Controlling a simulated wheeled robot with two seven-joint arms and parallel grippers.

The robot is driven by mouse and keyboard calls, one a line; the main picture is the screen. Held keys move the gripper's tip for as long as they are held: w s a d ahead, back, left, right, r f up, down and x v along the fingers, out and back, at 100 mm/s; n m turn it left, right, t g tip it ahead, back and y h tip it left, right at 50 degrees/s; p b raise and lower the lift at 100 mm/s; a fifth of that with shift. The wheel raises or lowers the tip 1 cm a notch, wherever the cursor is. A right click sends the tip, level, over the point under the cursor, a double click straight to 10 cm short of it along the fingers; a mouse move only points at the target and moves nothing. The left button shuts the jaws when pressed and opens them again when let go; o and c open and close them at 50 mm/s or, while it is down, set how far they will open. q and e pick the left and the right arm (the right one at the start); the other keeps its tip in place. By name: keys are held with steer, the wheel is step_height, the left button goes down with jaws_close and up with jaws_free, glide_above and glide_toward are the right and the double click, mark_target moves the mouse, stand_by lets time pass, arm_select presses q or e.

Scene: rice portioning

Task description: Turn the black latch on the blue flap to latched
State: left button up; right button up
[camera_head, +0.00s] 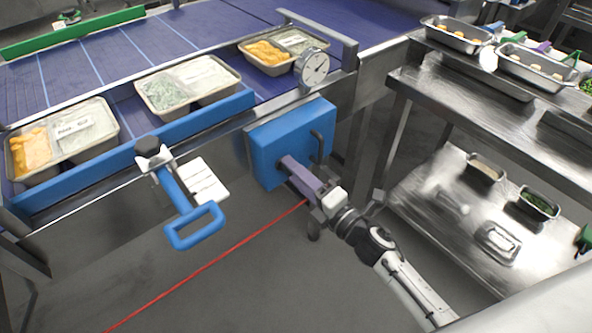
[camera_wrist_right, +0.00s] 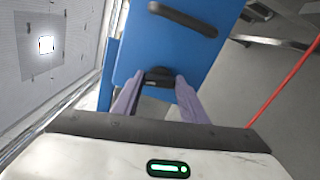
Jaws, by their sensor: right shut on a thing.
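The blue flap (camera_head: 265,140) is a box-like panel on the side of the conveyor frame. It fills the upper middle of the right wrist view (camera_wrist_right: 200,55). A curved black handle (camera_wrist_right: 183,18) sits on it. The small black latch (camera_wrist_right: 158,76) lies lower on the flap, between my right gripper's purple fingertips. My right gripper (camera_head: 284,163) is shut on this latch, coming from the lower right. The fingers hide much of the latch in the head view, and I cannot tell its exact angle. My left gripper is not in view.
A blue lever handle (camera_head: 195,226) with a black knob juts out left of the flap. A round dial (camera_head: 315,67) stands above it. Filled trays (camera_head: 160,108) sit on the purple conveyor. A steel shelf unit (camera_head: 440,103) stands right. Open floor lies below.

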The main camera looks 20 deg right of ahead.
steer(key=shift+m+p, duration=0.3)
steer(key=shift+m, duration=0.8)
steer(key=o, duration=1)
steer(key=shift+o, duration=0.2)
steer(key=shift+s+f, duration=0.1)
steer(key=v, duration=1)
